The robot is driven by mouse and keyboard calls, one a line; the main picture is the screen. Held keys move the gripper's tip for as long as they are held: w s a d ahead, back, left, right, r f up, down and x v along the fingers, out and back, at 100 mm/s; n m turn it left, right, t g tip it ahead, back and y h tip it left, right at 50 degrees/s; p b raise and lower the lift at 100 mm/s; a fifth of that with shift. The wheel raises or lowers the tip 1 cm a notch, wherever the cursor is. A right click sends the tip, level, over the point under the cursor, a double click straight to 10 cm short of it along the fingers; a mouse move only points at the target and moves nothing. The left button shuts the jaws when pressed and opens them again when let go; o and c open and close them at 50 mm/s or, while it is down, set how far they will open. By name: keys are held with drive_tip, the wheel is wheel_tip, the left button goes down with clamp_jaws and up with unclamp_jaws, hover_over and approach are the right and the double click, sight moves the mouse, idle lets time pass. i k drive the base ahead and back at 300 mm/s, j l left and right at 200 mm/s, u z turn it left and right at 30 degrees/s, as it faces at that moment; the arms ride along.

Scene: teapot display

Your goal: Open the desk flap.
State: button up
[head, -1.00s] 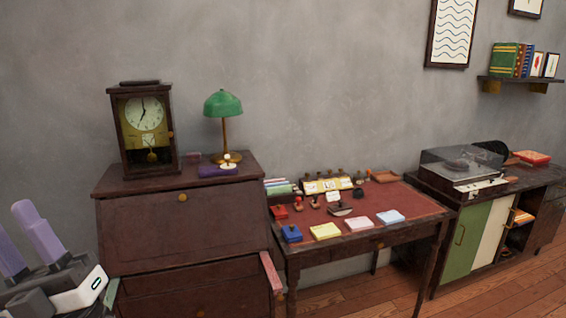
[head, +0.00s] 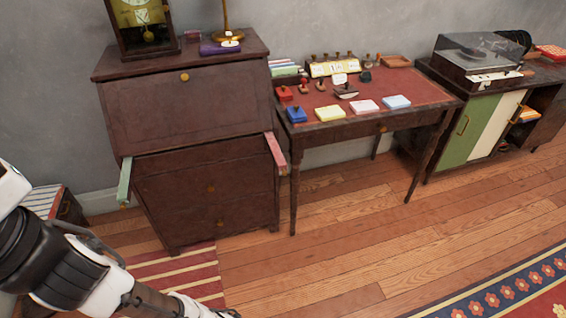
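The dark brown slant-front desk (head: 180,55) stands against the wall at the left of the head view. Its desk flap (head: 185,112) is closed, lying slanted up against the desk, with a small brass knob (head: 184,77) near its top edge. Two support arms stick out below the flap: a green-sided one (head: 124,182) at the left and a red-sided one (head: 276,153) at the right. My arm crosses the lower left corner, in front of and below the desk. My gripper is out of the picture, so its fingers cannot be seen.
A clock (head: 142,25), a lamp (head: 226,20) and a purple item (head: 219,48) stand on the desk top. A writing table (head: 360,125) with stamps and pads is close at right. A striped rug (head: 175,275) lies before the desk. Open wooden floor (head: 330,240) extends right.

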sight(170, 108)
drive_tip(key=i+j+u, duration=0.15)
drive_tip(key=i+u, duration=0.15)
drive_tip(key=i, duration=0.25)
drive_tip(key=i+u, duration=0.3)
drive_tip(key=i, duration=0.25)
